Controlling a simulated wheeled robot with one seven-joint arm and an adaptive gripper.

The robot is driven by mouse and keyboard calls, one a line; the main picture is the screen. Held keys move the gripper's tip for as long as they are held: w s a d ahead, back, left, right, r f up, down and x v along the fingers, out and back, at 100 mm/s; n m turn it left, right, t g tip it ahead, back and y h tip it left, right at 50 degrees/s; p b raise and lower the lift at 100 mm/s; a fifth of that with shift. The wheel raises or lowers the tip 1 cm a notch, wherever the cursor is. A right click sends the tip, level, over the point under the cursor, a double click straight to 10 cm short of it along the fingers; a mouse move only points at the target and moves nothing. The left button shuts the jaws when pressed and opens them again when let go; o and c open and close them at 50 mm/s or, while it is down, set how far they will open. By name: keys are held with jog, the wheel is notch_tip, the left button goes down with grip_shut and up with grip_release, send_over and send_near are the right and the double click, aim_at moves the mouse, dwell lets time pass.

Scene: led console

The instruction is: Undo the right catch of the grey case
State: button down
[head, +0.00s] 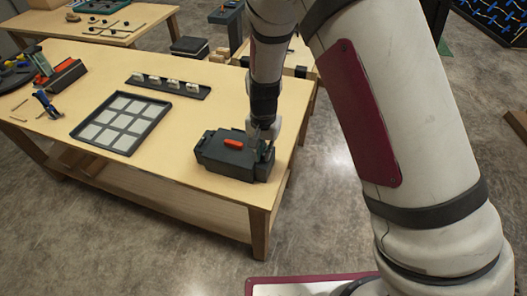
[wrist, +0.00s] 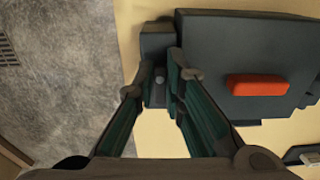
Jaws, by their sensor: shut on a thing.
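The grey case (head: 228,158) stands near the right front corner of the table, with an orange handle (head: 233,143) on its top. In the wrist view the case (wrist: 215,45) fills the upper right, its orange handle (wrist: 257,84) to the right of the fingers. My gripper (head: 262,145) is down at the right end of the case. In the wrist view my gripper (wrist: 162,70) has its fingertips close on both sides of a small dark piece, the right catch (wrist: 159,76), at the case's edge. The fingers hide part of the catch; its exact position is hard to tell.
A tray of white squares (head: 122,122) and a dark rack with white pieces (head: 168,86) lie behind and left on the table (head: 175,160). A blue tool (head: 45,104) lies farther left. Bare tabletop is left of the case; the table's edge is close on the right.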

aim_at(263, 156)
jog(key=c, duration=1.7)
grip_release()
jog(key=shift+o, duration=0.2)
notch_tip(263, 156, up, 12)
